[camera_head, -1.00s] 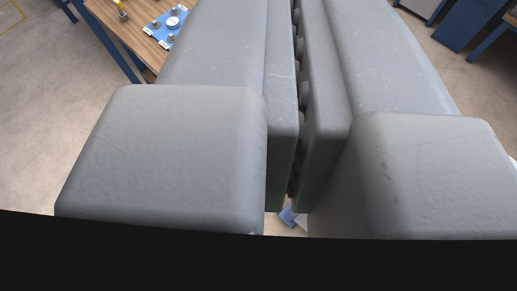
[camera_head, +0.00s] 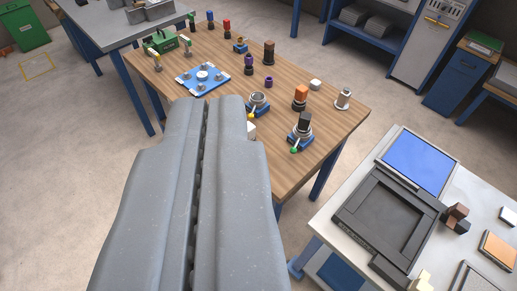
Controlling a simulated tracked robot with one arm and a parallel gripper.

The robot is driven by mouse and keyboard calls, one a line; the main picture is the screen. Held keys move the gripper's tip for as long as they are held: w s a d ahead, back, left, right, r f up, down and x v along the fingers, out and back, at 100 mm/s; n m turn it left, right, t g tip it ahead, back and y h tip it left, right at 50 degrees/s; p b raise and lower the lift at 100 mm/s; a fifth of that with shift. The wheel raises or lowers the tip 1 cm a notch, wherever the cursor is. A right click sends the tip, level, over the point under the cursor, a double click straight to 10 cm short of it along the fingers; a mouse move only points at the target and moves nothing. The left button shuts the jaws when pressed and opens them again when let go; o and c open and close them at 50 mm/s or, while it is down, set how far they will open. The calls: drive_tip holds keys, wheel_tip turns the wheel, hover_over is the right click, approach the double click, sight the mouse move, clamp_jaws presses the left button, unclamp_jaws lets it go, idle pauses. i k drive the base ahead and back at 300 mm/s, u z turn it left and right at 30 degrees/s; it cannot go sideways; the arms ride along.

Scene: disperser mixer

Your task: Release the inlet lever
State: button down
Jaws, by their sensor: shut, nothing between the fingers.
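My gripper (camera_head: 205,101) fills the lower left and middle of the view. Its two thick grey fingers are shut together, with nothing seen between them. The tips overlap the near edge of a wooden table in the picture and point towards a blue plate. Two small blue-based fittings stand to the right of the tips. One fitting (camera_head: 257,103) has a metal ring and a lever with a yellow end (camera_head: 250,116). The other (camera_head: 300,130) has a black top and a lever with a green end (camera_head: 294,150). I cannot tell which is the inlet lever. The fingers hide part of the table.
The wooden table (camera_head: 330,118) also holds the blue plate (camera_head: 188,81), a green device (camera_head: 164,43) and several small coloured parts. A white bench (camera_head: 330,215) with a dark tray (camera_head: 392,216) stands at the right. The floor (camera_head: 70,130) at the left is clear.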

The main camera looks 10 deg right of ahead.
sight(293, 150)
drive_tip(key=i, duration=1)
drive_tip(key=u, duration=0.05)
